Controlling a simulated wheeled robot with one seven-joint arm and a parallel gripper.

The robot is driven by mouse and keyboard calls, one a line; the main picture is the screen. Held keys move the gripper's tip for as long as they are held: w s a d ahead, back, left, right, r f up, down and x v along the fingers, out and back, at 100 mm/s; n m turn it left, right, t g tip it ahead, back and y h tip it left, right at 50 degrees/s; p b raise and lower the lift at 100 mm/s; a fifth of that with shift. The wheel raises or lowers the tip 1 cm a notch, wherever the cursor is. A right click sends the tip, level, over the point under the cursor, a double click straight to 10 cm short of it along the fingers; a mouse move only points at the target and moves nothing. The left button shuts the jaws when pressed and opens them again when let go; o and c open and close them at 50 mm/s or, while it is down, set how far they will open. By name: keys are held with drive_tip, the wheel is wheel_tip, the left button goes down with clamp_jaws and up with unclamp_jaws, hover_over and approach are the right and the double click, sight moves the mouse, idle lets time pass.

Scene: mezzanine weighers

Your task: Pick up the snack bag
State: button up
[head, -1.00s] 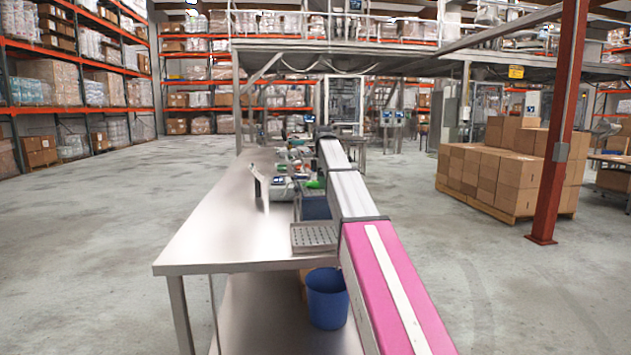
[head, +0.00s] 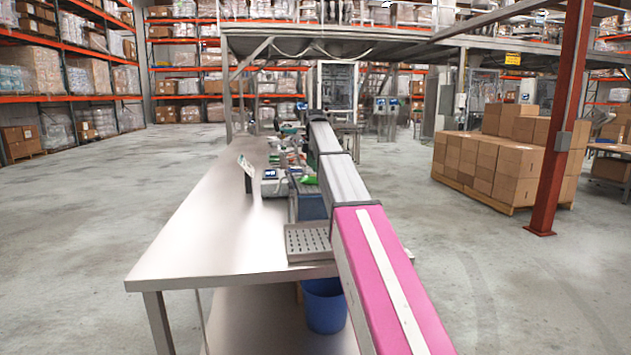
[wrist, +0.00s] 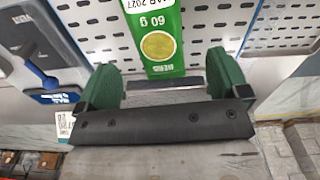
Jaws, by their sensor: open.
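A green snack bag (wrist: 155,40) with "60 g", a date and a yellow round picture lies on a perforated grey metal surface (wrist: 215,20) in the wrist view. My gripper (wrist: 164,70) is open, with a green-padded finger at each side. The bag's near end shows between the fingers, apart from both pads. Its far end runs out of the top of the picture. In the head view a small green item (head: 309,180) on the table may be this bag. My pink and grey arm reaches over the table there and hides the gripper.
A steel table (head: 200,235) carries clutter along its right side, with a perforated tray (head: 308,240) at the near end. A blue bin (head: 325,305) stands below. Stacked cartons (head: 490,165) and a red post (head: 560,130) are at right. The left floor is clear.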

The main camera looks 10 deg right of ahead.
sight(314, 177)
drive_tip(key=shift+f, duration=2.8)
drive_tip(key=shift+w, duration=0.1)
drive_tip(key=c, duration=1)
